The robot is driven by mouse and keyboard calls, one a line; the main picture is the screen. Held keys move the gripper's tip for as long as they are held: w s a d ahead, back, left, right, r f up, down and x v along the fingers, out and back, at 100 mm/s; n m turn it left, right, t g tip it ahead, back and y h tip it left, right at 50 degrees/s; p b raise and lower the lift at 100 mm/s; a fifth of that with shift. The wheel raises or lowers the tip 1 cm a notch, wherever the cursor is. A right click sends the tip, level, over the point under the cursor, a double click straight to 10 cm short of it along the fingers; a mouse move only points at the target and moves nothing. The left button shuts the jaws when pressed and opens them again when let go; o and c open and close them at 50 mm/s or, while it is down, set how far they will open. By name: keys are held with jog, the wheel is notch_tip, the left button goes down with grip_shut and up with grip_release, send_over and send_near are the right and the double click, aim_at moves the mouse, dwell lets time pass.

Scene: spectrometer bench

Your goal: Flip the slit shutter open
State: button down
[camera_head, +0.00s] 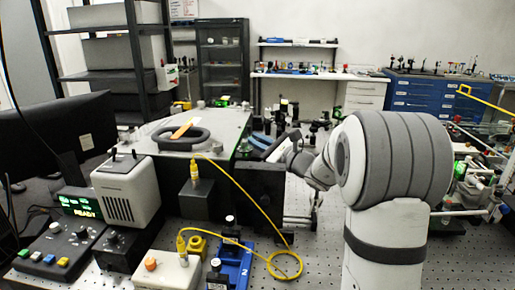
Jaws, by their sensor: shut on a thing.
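The spectrometer (225,122) is a large grey-topped box left of centre. A dark upright plate (262,192) stands at its right side. My gripper (279,149) is small in this view, at the spectrometer's right side just above the dark plate. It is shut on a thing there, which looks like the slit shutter. The fingertips and the shutter are too small and too dark to make out, so the shutter's angle cannot be told. My arm comes in from the right and covers part of the bench.
A black ring (181,138) lies on the spectrometer's top. A yellow cable (245,190) runs from a connector down to a coil on the perforated bench. A blue mount (236,265), a lamp housing (125,190) and a control box (57,245) stand in front. Optics stand behind the gripper.

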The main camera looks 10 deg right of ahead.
jog(key=c, duration=1.5)
grip_release()
jog(key=shift+c, duration=0.2)
jog(key=shift+r, duration=0.1)
notch_tip(320, 180, up, 10)
jog(key=shift+f+p, duration=0.1)
jog(key=shift+p, duration=0.3)
